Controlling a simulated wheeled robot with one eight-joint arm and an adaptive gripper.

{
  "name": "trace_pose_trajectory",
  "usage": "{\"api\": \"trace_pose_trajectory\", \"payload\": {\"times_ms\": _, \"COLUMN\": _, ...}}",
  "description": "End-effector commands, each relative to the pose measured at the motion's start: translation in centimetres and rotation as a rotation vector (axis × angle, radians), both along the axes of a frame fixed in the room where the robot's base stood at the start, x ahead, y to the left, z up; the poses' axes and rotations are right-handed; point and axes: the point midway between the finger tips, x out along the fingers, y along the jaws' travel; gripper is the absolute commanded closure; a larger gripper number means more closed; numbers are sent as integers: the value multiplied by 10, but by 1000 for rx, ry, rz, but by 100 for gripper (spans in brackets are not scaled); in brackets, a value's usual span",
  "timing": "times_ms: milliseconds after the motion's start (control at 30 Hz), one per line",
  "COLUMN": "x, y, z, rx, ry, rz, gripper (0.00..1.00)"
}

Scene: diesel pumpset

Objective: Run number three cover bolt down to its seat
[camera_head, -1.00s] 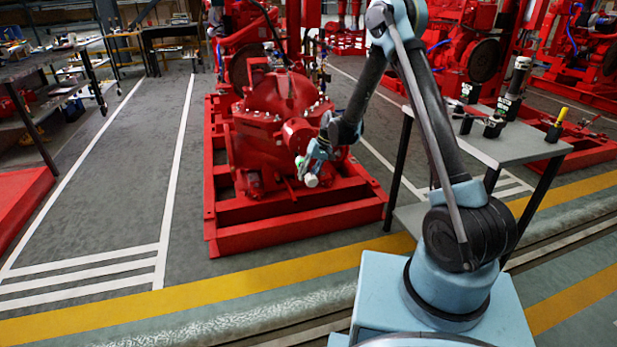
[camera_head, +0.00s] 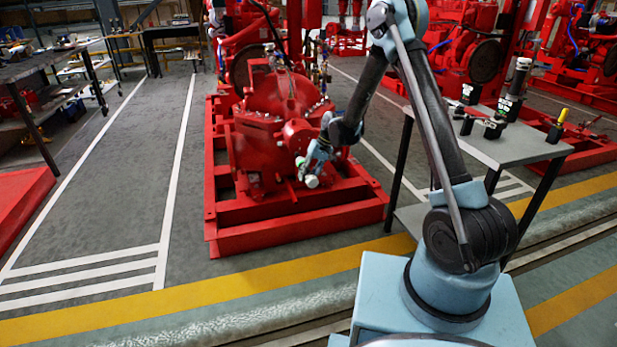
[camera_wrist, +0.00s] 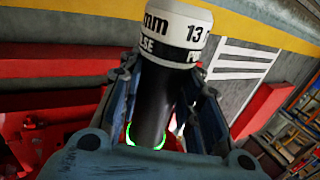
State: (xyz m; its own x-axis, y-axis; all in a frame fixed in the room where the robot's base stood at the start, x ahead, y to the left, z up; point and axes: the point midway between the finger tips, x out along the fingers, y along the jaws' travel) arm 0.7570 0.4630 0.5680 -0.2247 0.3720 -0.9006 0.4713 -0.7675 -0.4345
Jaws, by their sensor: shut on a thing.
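My gripper (camera_head: 308,167) is at the front right of the red pump (camera_head: 275,95), low beside its casing. It is shut on a black cylindrical tool (camera_wrist: 157,95) between its two fingers. The tool has a white cap (camera_wrist: 178,32) with "mm", "13" and "PULSE" lettering, and a green glowing ring (camera_wrist: 147,143) near the palm. In the head view its pale end (camera_head: 312,181) shows small below the gripper. Small bolt heads (camera_head: 262,116) line the pump's flange. I cannot tell which is the number three cover bolt, nor whether the tool touches a bolt.
The pump stands on a red base frame (camera_head: 300,218) with raised rails. A grey table (camera_head: 505,148) with several dark tool holders (camera_head: 494,127) stands to the right. A workbench (camera_head: 40,66) stands at the left. The marked floor left of the pump is clear.

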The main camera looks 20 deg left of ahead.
Motion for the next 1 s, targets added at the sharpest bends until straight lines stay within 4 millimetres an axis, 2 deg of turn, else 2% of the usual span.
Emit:
{"api": "trace_pose_trajectory", "payload": {"times_ms": 400, "x": 6, "y": 3, "z": 0, "rx": 0, "ry": 0, "rz": 0, "gripper": 100}}
{"api": "trace_pose_trajectory", "payload": {"times_ms": 1000, "x": 4, "y": 2, "z": 0, "rx": 0, "ry": 0, "rz": -1, "gripper": 100}}
